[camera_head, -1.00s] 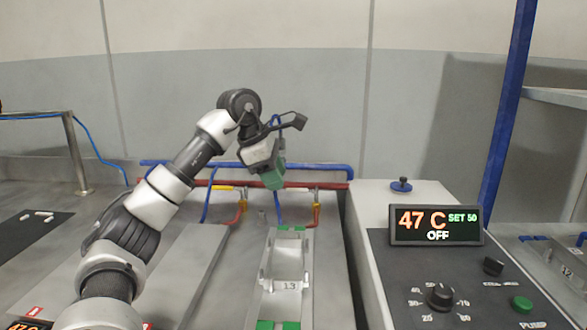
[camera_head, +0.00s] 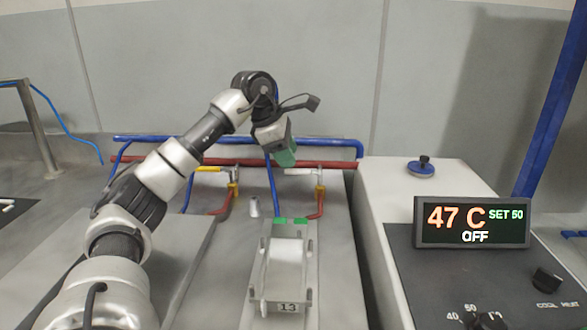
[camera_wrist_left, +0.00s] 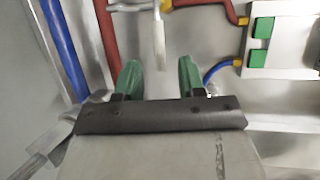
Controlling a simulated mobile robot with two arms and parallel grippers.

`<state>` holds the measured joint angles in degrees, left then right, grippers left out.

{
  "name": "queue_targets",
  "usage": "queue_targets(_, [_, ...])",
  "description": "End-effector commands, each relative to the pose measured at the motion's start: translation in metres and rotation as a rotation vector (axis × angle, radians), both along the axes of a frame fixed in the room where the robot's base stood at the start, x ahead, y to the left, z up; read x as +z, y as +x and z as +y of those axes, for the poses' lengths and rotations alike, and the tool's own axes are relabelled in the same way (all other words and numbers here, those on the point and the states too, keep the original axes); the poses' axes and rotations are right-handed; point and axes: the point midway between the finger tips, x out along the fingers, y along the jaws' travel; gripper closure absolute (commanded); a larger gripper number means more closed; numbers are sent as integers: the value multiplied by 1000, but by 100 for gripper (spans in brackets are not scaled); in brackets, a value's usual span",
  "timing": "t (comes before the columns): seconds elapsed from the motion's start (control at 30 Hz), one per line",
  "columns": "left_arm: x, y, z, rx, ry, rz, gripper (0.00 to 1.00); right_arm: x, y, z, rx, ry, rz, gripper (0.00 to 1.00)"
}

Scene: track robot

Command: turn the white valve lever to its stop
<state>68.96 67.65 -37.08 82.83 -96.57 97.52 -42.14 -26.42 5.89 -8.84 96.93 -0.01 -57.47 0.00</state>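The white valve lever (camera_head: 298,171) points left from the right-hand valve, above the red hose. It also shows in the left wrist view (camera_wrist_left: 158,40) as a pale bar with its free end between the lines of the two fingertips. My left gripper (camera_head: 284,154) has green fingers and hangs just left of and above the lever in the head view. In the left wrist view the fingers (camera_wrist_left: 158,72) are apart with nothing clamped between them. I cannot tell how far the lever is from the fingertips in depth. My right gripper is not in view.
A yellow lever (camera_head: 208,169) sits on the left-hand valve. Blue (camera_head: 150,139) and red (camera_head: 190,163) pipes run behind. A rack marked 13 (camera_head: 256,285) stands in front. A control box with display (camera_head: 472,222) reads 47 C, SET 50, OFF. A small white peg (camera_head: 254,207) stands near the rack.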

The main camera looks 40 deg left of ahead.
Motion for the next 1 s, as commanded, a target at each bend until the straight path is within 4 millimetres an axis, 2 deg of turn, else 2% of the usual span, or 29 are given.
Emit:
queue_targets(0.1, [-19, 7, -3, 0, 0, 1, 60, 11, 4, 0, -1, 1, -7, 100])
queue_targets(0.23, [-30, 12, -6, 0, 0, 0, 60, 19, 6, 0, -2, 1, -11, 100])
queue_targets(0.6, [-35, 15, -7, 0, 0, -1, 60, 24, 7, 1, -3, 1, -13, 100])
queue_targets(0.87, [-35, 15, -7, 1, 0, -2, 99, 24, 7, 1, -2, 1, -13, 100])
queue_targets(1.0, [-35, 15, -7, 1, 0, -2, 100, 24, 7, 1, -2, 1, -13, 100])
